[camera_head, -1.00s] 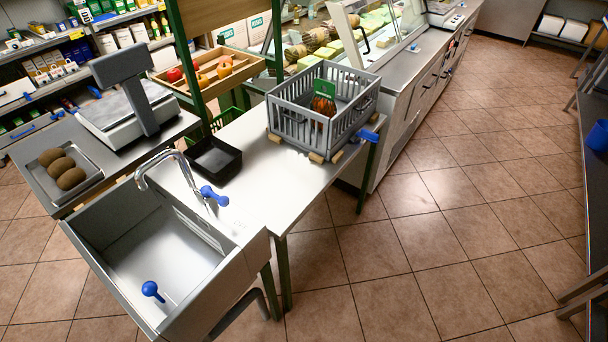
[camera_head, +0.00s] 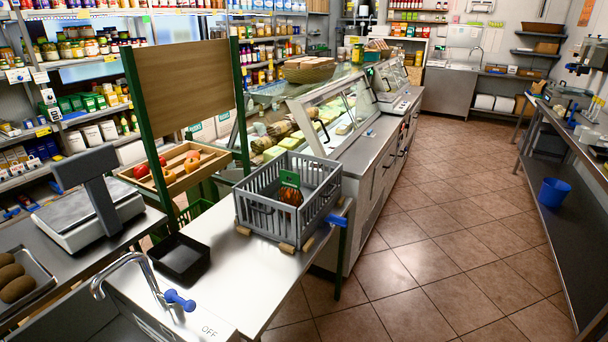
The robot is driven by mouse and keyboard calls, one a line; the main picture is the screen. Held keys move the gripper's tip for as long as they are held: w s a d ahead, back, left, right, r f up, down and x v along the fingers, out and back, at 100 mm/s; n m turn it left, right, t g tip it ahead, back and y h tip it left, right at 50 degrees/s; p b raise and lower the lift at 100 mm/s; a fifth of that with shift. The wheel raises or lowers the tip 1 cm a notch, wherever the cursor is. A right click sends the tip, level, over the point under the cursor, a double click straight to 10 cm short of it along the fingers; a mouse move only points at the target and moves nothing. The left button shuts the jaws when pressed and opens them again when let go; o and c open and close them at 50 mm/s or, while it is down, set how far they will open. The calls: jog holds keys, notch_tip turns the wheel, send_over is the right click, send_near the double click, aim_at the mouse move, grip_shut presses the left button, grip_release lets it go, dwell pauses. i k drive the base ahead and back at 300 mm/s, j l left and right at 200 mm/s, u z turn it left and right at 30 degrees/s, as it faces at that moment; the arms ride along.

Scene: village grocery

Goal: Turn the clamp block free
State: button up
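A grey slatted crate (camera_head: 253,212) stands on the right end of the steel sink table (camera_head: 236,270). Small wooden blocks (camera_head: 286,247) show under its near lower edge. A blue piece (camera_head: 337,221) sits at the table's right edge, close beside the crate; it may be part of a clamp, but its shape is too small to tell. I cannot tell for sure which piece is the clamp block. In the crate is an orange-brown item (camera_head: 290,196) with a green card (camera_head: 290,179). My gripper is not in view.
A black tray (camera_head: 180,258) and a tap (camera_head: 133,265) with a blue lever (camera_head: 180,299) are left of the crate. A scale (camera_head: 90,208) stands at left. A glass display counter (camera_head: 335,112) stands behind. The tiled floor (camera_head: 435,215) at right is clear, beside a long bench (camera_head: 548,215).

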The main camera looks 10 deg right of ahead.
aim_at(332, 219)
jog(key=i+l+z, duration=0.1)
jog(key=i+z, duration=0.15)
jog(key=i, duration=0.55)
jog(key=i+j+z, duration=0.1)
jog(key=i+z, duration=0.2)
jog(key=i, duration=0.5)
